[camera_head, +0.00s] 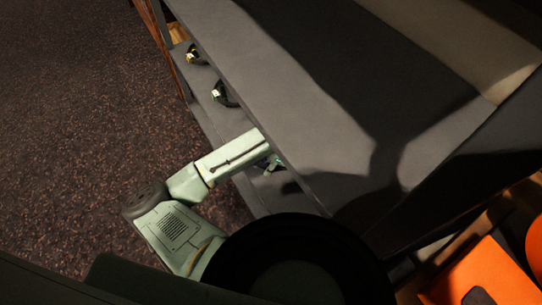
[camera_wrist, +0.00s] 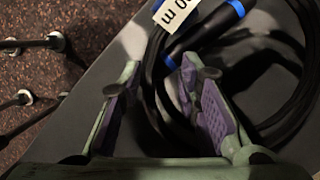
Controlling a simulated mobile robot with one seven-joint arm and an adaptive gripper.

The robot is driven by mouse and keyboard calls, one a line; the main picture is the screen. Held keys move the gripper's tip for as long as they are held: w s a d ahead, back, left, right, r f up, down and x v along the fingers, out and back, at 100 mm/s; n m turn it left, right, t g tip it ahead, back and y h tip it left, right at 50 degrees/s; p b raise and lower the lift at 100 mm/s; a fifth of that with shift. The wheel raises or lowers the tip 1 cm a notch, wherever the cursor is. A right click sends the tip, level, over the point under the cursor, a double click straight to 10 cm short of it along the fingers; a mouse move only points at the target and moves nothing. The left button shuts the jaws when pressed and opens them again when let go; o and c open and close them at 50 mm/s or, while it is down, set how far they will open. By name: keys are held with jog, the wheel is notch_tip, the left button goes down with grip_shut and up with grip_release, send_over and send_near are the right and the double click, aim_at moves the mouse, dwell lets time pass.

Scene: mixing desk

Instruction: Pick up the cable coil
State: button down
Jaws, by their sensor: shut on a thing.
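A black cable coil (camera_wrist: 203,27) with blue-banded plugs and a white tag fills the upper right of the wrist view. Its loops curve down the right side, and some strands run between the fingers. My gripper (camera_wrist: 160,74) has purple pads on both sides of those strands and is shut on them, with a visible gap between the pads. In the head view my gripper (camera_head: 268,164) reaches under the edge of the desk top at the low grey shelf. The desk top and my gripper hide most of the held coil there.
Two other dark coils with pale tags, a nearer one (camera_head: 222,94) and a farther one (camera_head: 195,56), lie along the same shelf (camera_head: 208,117). The desk top (camera_head: 262,85) overhangs it closely. Carpeted floor (camera_head: 80,110) at the left is clear. Orange objects (camera_head: 486,272) stand at the lower right.

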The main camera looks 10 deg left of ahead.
jog(key=s+b, duration=0.1)
jog(key=s, duration=0.2)
jog(key=s+d+b, duration=0.1)
jog(key=s, duration=0.3)
jog(key=s+d+r+b, duration=0.1)
jog(key=s, duration=0.3)
jog(key=shift+d, duration=0.2)
jog(key=shift+a, duration=0.1)
dwell(0.4)
